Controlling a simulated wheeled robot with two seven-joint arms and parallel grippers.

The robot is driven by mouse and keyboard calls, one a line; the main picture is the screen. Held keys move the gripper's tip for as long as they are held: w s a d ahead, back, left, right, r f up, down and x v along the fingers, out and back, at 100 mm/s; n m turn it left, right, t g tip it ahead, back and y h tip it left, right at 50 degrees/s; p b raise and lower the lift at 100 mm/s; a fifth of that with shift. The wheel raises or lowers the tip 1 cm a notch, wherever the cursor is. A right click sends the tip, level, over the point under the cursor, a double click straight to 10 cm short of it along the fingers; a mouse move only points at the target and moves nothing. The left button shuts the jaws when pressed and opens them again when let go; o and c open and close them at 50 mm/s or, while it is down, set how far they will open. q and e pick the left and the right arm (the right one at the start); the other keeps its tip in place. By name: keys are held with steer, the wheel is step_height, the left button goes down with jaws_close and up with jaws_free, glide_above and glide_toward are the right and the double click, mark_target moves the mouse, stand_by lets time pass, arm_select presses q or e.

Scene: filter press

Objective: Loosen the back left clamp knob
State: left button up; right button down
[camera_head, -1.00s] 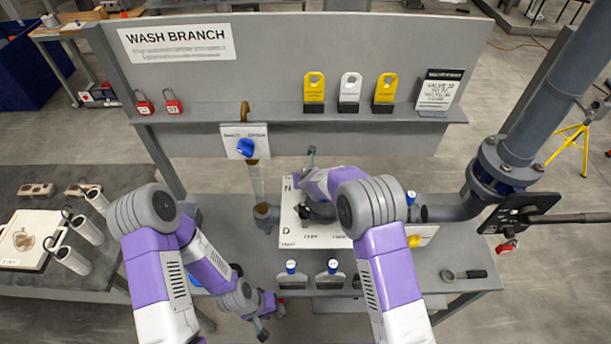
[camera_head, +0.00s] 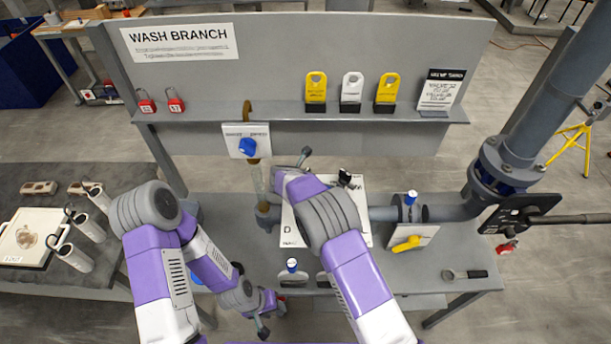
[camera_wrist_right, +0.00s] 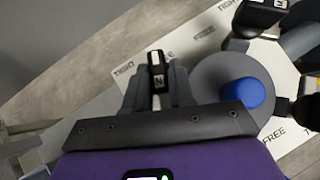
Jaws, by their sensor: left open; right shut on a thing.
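My right gripper (camera_wrist_right: 157,88) is shut on a black clamp knob (camera_wrist_right: 157,70) with a white mark on its top, in the right wrist view. A blue round cap (camera_wrist_right: 243,92) on a grey disc sits right of it, with another black knob (camera_wrist_right: 262,14) at the top right. The white plate (camera_head: 360,232) under them carries TIGHT and FREE lettering. In the head view my right arm hides its own gripper and the plate's left part; one black knob (camera_head: 345,178) shows at the back right. My left gripper (camera_head: 264,324) is open and empty, low in front of the bench.
A yellow-handled valve (camera_head: 408,243) and a thick pipe (camera_head: 455,210) stand right of the plate. A blue-topped fitting (camera_head: 292,266) stands in front. The backboard (camera_head: 300,60) rises behind.

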steer(key=shift+a+m+g+h+b, duration=0.15)
steer(key=shift+m+g+h+b, duration=0.5)
steer(key=shift+m, duration=0.55)
steer(key=shift+w+m+h, duration=0.1)
steer(key=shift+m+h, duration=0.2)
steer(key=shift+h, duration=0.05)
steer(key=c, duration=1)
jaws_free()
steer(key=shift+c, duration=0.2)
steer(key=b+v, duration=0.1)
steer(key=v, duration=0.6)
steer(key=shift+r, duration=0.2)
steer(key=shift+a, duration=0.1)
